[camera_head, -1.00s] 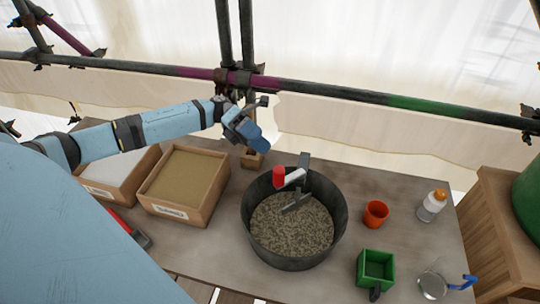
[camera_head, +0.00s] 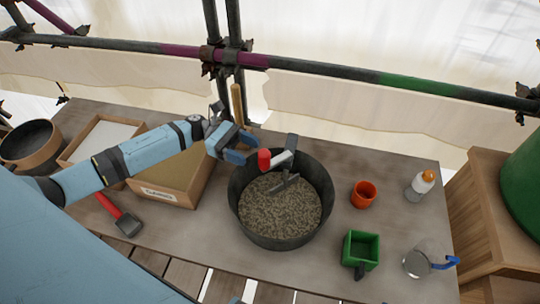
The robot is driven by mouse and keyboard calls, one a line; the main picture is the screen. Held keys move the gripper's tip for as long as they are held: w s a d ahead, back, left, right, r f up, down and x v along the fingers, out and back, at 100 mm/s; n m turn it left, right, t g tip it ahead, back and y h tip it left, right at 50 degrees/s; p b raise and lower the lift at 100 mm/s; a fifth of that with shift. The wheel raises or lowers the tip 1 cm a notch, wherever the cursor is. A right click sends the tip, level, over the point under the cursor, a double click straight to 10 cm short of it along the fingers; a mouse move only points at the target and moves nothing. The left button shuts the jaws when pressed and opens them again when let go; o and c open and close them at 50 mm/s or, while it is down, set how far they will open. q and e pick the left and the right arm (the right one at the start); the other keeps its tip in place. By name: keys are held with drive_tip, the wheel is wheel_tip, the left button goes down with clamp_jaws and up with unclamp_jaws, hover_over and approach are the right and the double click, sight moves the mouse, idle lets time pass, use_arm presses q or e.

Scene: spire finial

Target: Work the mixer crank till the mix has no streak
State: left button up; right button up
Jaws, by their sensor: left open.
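The mixer tub (camera_head: 240,217) is a dark round bucket in the middle of the bench. Its mix (camera_head: 275,215) is a speckled grey-brown mass; I cannot make out a clear streak at this size. The crank has a red grip (camera_head: 264,159) on a pale arm (camera_head: 281,158), fixed to a dark post (camera_head: 292,143) at the tub's back rim, with a grey paddle (camera_head: 285,184) in the mix. My left gripper (camera_head: 245,150) is open just left of the red grip, its blue fingers pointing at it; I cannot tell whether they touch. My right gripper is out of view.
An orange cup (camera_head: 362,194), a green square box (camera_head: 361,250), a clear jug (camera_head: 417,262) and a white bottle (camera_head: 418,187) stand right of the tub. A sand box (camera_head: 170,196), a white-filled box (camera_head: 72,153) and a red-handled hammer (camera_head: 128,224) lie left. Scaffold pipes (camera_head: 310,68) cross behind.

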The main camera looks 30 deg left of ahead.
sight(266, 158)
use_arm(q)
drive_tip(key=d+p, duration=0.1)
drive_tip(key=d, duration=0.5)
drive_tip(key=shift+d+r+p, duration=0.15)
drive_tip(key=shift+p, duration=0.2)
drive_tip(key=shift+d, duration=0.65)
drive_tip(key=shift+f, duration=0.2)
clamp_jaws()
